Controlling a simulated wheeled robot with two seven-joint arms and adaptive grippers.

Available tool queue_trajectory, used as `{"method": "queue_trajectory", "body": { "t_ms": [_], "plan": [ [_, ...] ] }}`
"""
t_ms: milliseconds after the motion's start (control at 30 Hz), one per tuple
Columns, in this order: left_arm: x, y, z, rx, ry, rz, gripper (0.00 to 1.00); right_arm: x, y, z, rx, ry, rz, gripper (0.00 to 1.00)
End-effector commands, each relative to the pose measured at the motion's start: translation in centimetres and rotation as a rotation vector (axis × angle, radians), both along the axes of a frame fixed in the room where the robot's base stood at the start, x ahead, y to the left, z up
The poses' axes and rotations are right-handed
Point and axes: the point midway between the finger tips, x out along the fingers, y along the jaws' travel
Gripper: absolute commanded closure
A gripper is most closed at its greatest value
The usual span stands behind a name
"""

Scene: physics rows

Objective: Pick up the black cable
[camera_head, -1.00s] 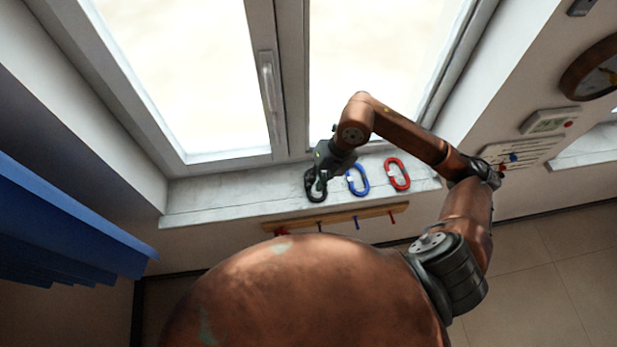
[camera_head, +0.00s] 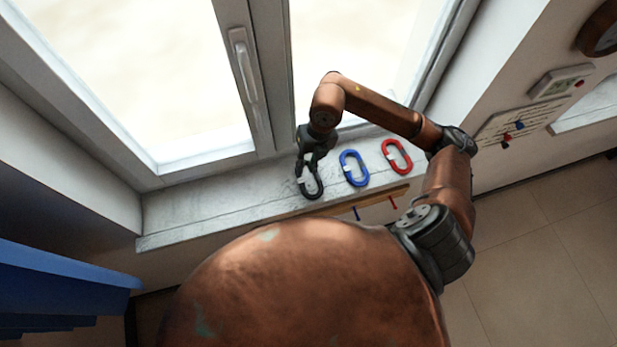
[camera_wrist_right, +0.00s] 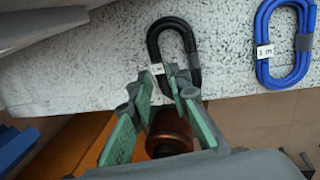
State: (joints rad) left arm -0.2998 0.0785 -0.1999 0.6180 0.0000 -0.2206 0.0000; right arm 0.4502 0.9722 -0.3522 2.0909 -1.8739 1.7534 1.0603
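The black cable (camera_head: 302,187) is a coiled oval loop with a white tag, near the front edge of the marble window sill. It also shows in the right wrist view (camera_wrist_right: 193,45), with its tag reading about "1 m". My right gripper (camera_head: 308,160) is over the end of the loop toward the window. In the wrist view its green-padded fingers (camera_wrist_right: 163,86) are apart, with their tips overlapping the near end of the loop. Whether the tips touch the cable is unclear. My left gripper is not in view.
A blue cable (camera_head: 354,168) and a red cable (camera_head: 397,156) lie to the right on the sill (camera_head: 210,200). The window frame and its handle (camera_head: 242,62) rise behind. A wooden peg rail (camera_head: 378,203) is below the sill edge. The sill's left part is clear.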

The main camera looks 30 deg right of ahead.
Motion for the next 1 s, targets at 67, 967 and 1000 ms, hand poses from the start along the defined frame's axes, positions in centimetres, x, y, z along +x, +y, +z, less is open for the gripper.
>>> {"method": "queue_trajectory", "body": {
  "t_ms": [67,967,1000],
  "plan": [
    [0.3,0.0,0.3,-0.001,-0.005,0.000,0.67,0.1,0.4,-0.7,0.002,0.002,0.004,0.83],
    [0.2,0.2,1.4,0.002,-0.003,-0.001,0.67,-0.2,1.5,-6.0,0.000,0.000,0.002,0.97],
    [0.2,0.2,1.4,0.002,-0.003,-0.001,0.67,-0.2,1.5,-6.0,0.000,0.000,0.002,1.00]
  ]
}}
